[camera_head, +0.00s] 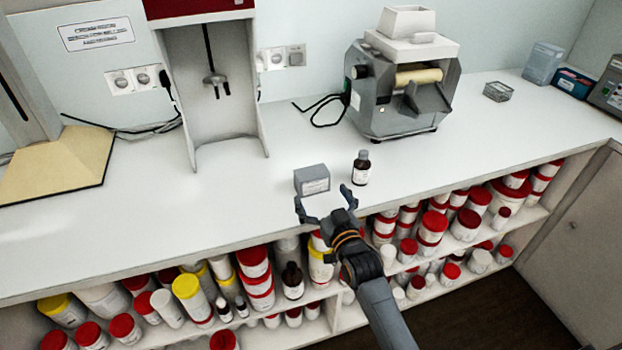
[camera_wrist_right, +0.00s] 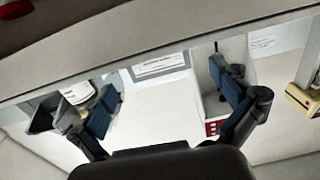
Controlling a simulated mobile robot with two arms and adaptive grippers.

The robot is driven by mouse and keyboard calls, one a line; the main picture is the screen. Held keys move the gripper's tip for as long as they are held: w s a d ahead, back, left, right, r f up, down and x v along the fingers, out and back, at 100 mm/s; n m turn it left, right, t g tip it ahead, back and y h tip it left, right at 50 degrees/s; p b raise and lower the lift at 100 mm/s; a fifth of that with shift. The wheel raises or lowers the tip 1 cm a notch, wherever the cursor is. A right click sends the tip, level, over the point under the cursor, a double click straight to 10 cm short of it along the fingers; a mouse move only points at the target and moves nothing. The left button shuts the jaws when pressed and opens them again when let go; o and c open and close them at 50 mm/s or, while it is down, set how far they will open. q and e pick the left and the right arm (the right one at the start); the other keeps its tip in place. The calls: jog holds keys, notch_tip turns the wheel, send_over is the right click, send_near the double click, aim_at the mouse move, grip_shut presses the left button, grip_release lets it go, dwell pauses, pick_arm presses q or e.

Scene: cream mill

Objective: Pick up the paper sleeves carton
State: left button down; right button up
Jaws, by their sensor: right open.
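A small grey carton (camera_head: 312,180) with a pale label on its front stands upright near the counter's front edge. I take it as the paper sleeves carton; its print is too small to read. My right gripper (camera_head: 322,203) is open and empty just in front of it, with the fingers spread towards its two sides and no clear contact. In the right wrist view, which looks upside down, the carton (camera_wrist_right: 158,65) shows beyond and between the open fingers (camera_wrist_right: 168,95). My left gripper is out of view.
A dark bottle (camera_head: 361,168) stands close to the carton's right. A roller mill (camera_head: 404,85) and a red-topped machine (camera_head: 205,90) stand behind. Shelves of capped jars (camera_head: 257,280) lie under the counter (camera_head: 230,205), which is clear left of the carton.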

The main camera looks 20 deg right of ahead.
aim_at(315, 182)
jog(key=shift+w+r, duration=0.2)
jog(key=shift+w, duration=0.35)
jog(key=w+p, duration=0.1)
jog(key=w, duration=0.3)
jog(key=shift+w+f, duration=0.1)
jog(key=shift+w, duration=0.1)
jog(key=c, duration=0.9)
